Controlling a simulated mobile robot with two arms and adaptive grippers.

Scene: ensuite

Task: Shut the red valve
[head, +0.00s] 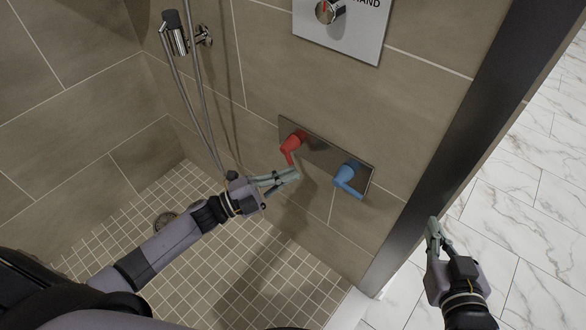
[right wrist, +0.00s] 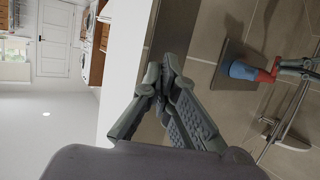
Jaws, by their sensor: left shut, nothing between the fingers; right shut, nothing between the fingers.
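The red valve (head: 291,143) is a lever handle on a metal wall plate (head: 322,155), its lever pointing down and slightly left in the head view. The blue valve (head: 347,177) sits to its right on the same plate. My left gripper (head: 292,175) is shut and empty, its fingertips just below the red lever; I cannot tell whether they touch it. In the right wrist view the right gripper (right wrist: 160,75) is in front, with the red valve (right wrist: 266,76) and blue valve (right wrist: 240,70) beyond.
A shower hose and handset (head: 176,35) hang on the wall at the upper left. A control plate with a red-marked knob (head: 325,11) is above the valves. A dark vertical frame (head: 450,165) divides the tiled shower from the marble floor (head: 510,190).

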